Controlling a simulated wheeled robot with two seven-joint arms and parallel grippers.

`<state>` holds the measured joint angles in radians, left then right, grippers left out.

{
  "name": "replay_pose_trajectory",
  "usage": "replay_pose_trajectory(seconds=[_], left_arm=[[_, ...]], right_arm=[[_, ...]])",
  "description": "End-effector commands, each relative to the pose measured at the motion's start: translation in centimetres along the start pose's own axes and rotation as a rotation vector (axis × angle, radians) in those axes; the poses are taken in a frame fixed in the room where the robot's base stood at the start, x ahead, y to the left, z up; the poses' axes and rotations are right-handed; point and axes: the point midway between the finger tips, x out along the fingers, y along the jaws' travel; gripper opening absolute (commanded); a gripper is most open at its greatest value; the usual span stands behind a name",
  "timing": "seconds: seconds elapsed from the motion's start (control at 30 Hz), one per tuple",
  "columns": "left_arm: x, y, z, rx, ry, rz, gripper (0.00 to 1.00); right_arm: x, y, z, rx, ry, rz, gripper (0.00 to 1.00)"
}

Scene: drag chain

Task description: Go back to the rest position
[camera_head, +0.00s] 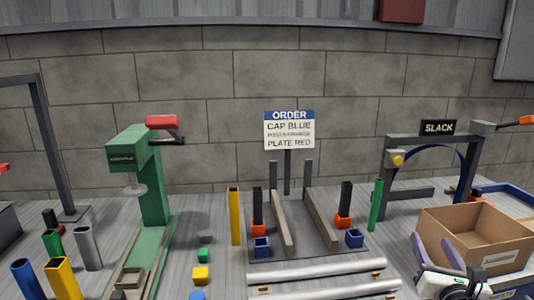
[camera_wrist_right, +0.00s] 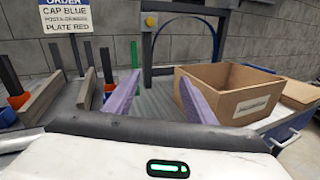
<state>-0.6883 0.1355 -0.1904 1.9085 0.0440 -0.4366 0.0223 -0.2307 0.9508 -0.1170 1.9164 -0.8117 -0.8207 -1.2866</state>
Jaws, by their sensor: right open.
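My right gripper (camera_head: 432,242) is at the lower right of the head view, in front of and beside the cardboard box (camera_head: 478,240). Its two purple fingers are apart, and nothing shows between them. In the right wrist view the open fingers (camera_wrist_right: 160,80) point toward the back of the bench, with the cardboard box (camera_wrist_right: 235,90) just right of the right finger. My left gripper is not in view.
An order sign (camera_head: 289,130) stands behind a fixture with two grey rails (camera_head: 282,222). A green press (camera_head: 150,175) is at left, with coloured tubes (camera_head: 62,278) beside it. Silver rods (camera_head: 315,272) lie in front. A dark frame labelled SLACK (camera_head: 438,128) stands behind the box.

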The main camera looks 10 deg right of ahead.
Motion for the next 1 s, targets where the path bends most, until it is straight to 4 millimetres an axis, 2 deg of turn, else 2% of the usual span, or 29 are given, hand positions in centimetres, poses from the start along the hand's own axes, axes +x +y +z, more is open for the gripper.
replay_pose_trajectory(seconds=[0.03,0.1,0.17,0.2,0.3,0.4,0.6,0.73,1.0], left_arm=[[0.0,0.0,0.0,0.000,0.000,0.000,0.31],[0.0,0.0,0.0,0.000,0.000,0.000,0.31],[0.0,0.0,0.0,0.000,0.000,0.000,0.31],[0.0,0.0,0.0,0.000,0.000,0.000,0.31],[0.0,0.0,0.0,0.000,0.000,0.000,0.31],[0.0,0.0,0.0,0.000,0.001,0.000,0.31],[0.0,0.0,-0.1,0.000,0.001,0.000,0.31],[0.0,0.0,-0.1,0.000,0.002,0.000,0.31],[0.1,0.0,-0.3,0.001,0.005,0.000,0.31]], right_arm=[[-1.2,-0.3,-3.7,0.127,0.104,0.007,0.50],[-3.2,-0.5,-8.5,0.339,0.249,-0.007,0.50],[-5.4,-0.7,-12.4,0.521,0.370,-0.041,0.50],[-7.0,-0.9,-14.7,0.640,0.444,-0.075,0.50],[-10.8,-1.1,-19.4,0.908,0.596,-0.180,0.50],[-14.4,-1.4,-22.8,1.133,0.710,-0.304,0.50],[-21.2,-1.7,-27.5,1.513,0.857,-0.586,0.50],[-25.4,-1.7,-29.7,1.738,0.906,-0.796,0.50],[-29.5,3.4,-32.2,1.975,0.892,-0.899,0.50]])
